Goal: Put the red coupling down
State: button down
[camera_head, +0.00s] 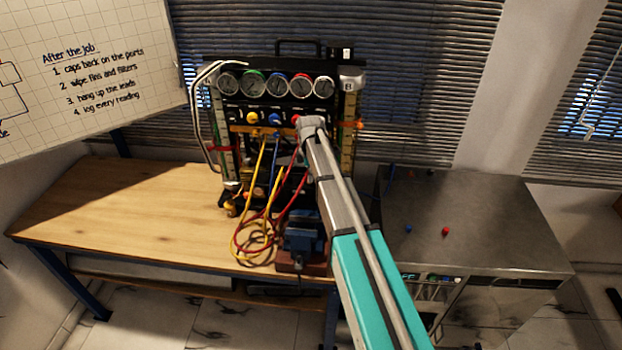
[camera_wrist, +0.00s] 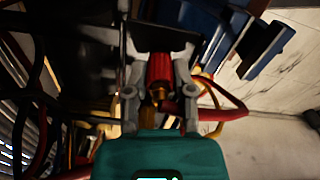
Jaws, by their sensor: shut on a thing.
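The red coupling (camera_wrist: 160,70) is between the two grey fingers of my gripper (camera_wrist: 158,83) in the wrist view, with a brass end toward the palm. My gripper is shut on it. A red hose (camera_wrist: 232,112) runs beside the fingers; its join to the coupling is not clear. A dark flat plate (camera_wrist: 162,37) lies just beyond the coupling; whether they touch I cannot tell.
The gauge rig (camera_head: 287,62) stands at the back of the wooden bench (camera_head: 130,205). Yellow and red hoses (camera_head: 250,238) hang in front of it, beside a blue vise (camera_head: 302,232). Small blue and red caps (camera_head: 445,231) lie on the metal cabinet (camera_head: 490,215). The bench's left side is clear.

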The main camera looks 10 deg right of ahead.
jog(key=shift+f, duration=0.2)
dwell(0.3)
jog(key=shift+c, duration=2.3)
grip_release()
jog(key=shift+r, duration=0.15)
notch_tip(320, 180, up, 12)
jog(key=p, duration=1.2)
jog(key=s+m, duration=1.7)
jog(key=s, duration=1.2)
